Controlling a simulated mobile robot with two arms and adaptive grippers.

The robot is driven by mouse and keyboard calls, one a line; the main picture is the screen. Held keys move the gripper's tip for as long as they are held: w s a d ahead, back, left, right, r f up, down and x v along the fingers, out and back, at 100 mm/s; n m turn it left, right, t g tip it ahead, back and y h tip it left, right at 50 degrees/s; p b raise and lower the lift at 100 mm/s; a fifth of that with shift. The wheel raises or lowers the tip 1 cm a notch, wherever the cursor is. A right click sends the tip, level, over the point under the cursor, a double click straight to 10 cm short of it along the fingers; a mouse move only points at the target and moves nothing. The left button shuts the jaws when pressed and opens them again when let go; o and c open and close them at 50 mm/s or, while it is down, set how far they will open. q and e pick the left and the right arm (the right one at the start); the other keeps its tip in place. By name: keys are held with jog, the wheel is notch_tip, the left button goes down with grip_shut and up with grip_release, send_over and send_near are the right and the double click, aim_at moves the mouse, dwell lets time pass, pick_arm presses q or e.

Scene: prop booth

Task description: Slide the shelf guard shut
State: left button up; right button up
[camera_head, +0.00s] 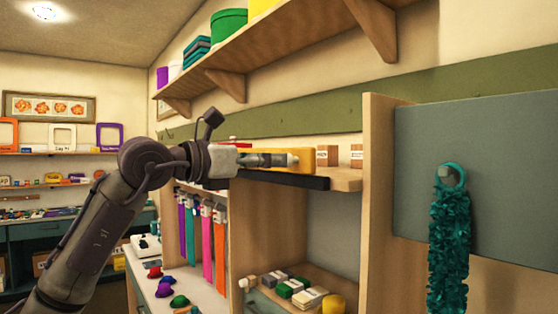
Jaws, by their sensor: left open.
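The shelf guard appears to be the black bar (285,180) along the front edge of the upper wooden shelf (346,182). It covers the left and middle part of that edge, and the shelf's right end is bare. My left gripper (290,160) is open, just above the bar, with its fingers pointing right. A yellow-orange block-like thing (306,156) shows behind the fingertips. I cannot tell whether the fingers touch the bar or this thing. The bar's left end is partly hidden by my wrist. My right gripper is not in view.
Small brown boxes (327,155) stand on the shelf's right part. A wooden upright panel (376,190) borders it at right, then a grey panel with a teal garland (450,245). Colored ties (206,240) hang below left. A lower shelf holds small items and a yellow cup (333,304).

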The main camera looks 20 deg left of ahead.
pick_arm(q)
jog(key=v, duration=0.8)
jog(key=shift+s+a, duration=0.15)
jog(key=shift+s, duration=0.2)
